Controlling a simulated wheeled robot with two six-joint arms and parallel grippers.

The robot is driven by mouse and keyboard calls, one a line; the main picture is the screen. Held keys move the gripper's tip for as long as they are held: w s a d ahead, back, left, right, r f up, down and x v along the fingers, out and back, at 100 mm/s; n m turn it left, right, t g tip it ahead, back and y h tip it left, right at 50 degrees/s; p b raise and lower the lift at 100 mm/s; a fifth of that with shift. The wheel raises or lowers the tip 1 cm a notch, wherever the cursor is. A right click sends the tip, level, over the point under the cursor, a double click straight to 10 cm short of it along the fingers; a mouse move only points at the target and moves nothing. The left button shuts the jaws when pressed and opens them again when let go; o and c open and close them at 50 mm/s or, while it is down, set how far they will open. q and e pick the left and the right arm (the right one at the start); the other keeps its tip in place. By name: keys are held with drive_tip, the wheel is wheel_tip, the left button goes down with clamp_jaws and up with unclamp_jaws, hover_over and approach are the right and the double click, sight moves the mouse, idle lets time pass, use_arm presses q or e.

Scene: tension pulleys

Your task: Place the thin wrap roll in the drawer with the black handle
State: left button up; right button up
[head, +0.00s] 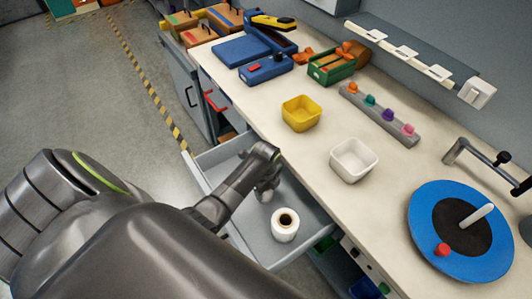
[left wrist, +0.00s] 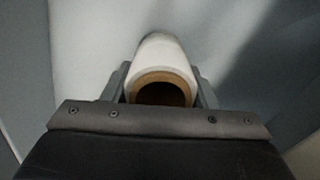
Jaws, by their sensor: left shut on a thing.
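My left gripper (head: 267,190) is over the inside of an open grey drawer (head: 225,152), with its fingers pointing down. In the left wrist view it is shut on a white wrap roll (left wrist: 160,54) with a brown core, whose open end faces the camera. In the head view the held roll is mostly hidden by the gripper. A second, wider-looking white roll (head: 285,226) with a dark core stands upright in the drawer, beside the gripper. The open drawer's handle is hidden, so its colour cannot be told. My right gripper is not in view.
A closed drawer with a red handle (head: 215,101) is further back. On the worktop (head: 318,150) are a yellow bin (head: 301,113), a white bin (head: 353,160) and a blue disc (head: 430,250). My arm covers the drawer's near left part.

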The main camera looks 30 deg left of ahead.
use_arm(q)
drive_tip(key=o, duration=1)
drive_tip(key=shift+f, duration=0.1)
drive_tip(key=shift+r, duration=0.55)
wheel_tip(320, 180, up, 11)
drive_tip(key=shift+r, duration=0.1)
